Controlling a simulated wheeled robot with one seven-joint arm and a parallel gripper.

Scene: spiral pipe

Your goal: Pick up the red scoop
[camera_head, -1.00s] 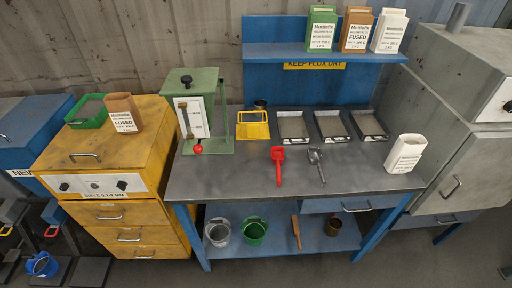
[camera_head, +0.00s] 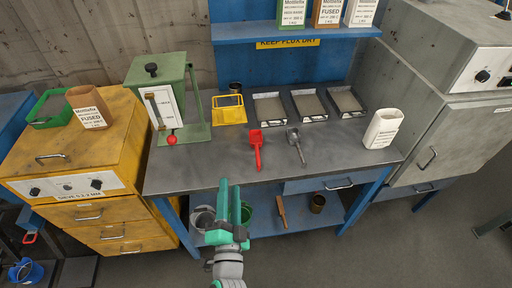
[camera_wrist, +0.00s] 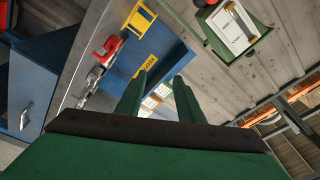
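The red scoop (camera_head: 256,148) lies on the grey bench top near its front middle, handle toward the front edge. In the wrist view the red scoop (camera_wrist: 108,48) shows at the upper left. My green gripper (camera_head: 230,188) is in front of the bench, left of the scoop and apart from it. In the wrist view the two fingers (camera_wrist: 158,80) stand apart with nothing between them, so the gripper is open and empty.
A grey scoop (camera_head: 296,146) lies right of the red one. A green device (camera_head: 195,100) stands left, a white container (camera_head: 383,130) right. The blue shelf (camera_head: 290,33) overhangs the back.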

